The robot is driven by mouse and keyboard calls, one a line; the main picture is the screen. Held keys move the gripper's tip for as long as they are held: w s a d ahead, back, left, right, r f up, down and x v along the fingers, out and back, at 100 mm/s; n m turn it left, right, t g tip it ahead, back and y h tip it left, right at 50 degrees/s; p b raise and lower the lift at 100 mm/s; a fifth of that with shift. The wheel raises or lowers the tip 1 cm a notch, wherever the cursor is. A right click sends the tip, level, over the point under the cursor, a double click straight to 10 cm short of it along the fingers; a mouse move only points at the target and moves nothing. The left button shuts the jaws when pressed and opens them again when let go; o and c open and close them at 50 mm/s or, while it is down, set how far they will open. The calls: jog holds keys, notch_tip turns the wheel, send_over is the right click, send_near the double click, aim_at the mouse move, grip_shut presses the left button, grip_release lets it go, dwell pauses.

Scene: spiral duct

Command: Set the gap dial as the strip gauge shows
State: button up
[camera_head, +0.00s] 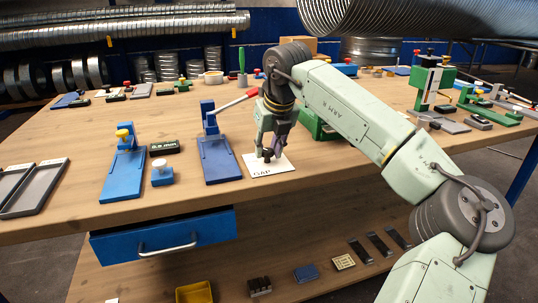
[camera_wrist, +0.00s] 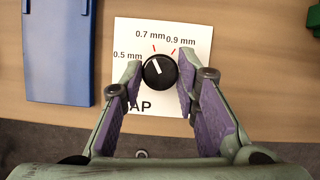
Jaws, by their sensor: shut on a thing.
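The gap dial is a round black knob (camera_wrist: 160,72) on a white card (camera_wrist: 203,40) marked 0.5 mm, 0.7 mm and 0.9 mm. Its white pointer line tilts up and left, close to the 0.7 mm tick. In the wrist view my gripper (camera_wrist: 162,74) has a purple pad on each side of the knob and is shut on it. In the head view my gripper (camera_head: 269,154) points down over the card (camera_head: 285,168). A small black display (camera_head: 165,147) at left carries white text that looks like 0.9 mm; the digits are hard to read.
A blue fixture with a red lever (camera_head: 220,160) stands just left of the card. Another blue fixture with a yellow knob (camera_head: 122,172) and a small blue block (camera_head: 162,174) stand further left. A green fixture (camera_head: 430,85) stands at the back right.

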jog(key=m+h+b, duration=0.1)
jog(key=m, duration=0.2)
jog(key=m+h+b, duration=0.1)
jog(key=m+b, duration=0.1)
jog(key=m, duration=0.1)
jog(key=shift+a+f+m+h, duration=0.1)
jog(key=shift+a+m+h, duration=0.1)
jog(key=shift+m+h, duration=0.1)
jog(key=m+h, duration=0.1)
jog(key=m, duration=0.1)
jog(key=m+b, duration=0.1)
jog(key=m, duration=0.2)
jog(key=shift+a+g+h, duration=0.15)
jog(key=shift+g+h, duration=0.15)
jog(key=shift+h, duration=0.1)
jog(key=o, duration=1.1)
jog(key=shift+o, duration=0.2)
jog(key=shift+r, duration=0.2)
jog(key=v, duration=1.1)
jog(key=shift+a+r, duration=0.2)
jog(key=shift+r, duration=0.1)
jog(key=shift+s, duration=0.1)
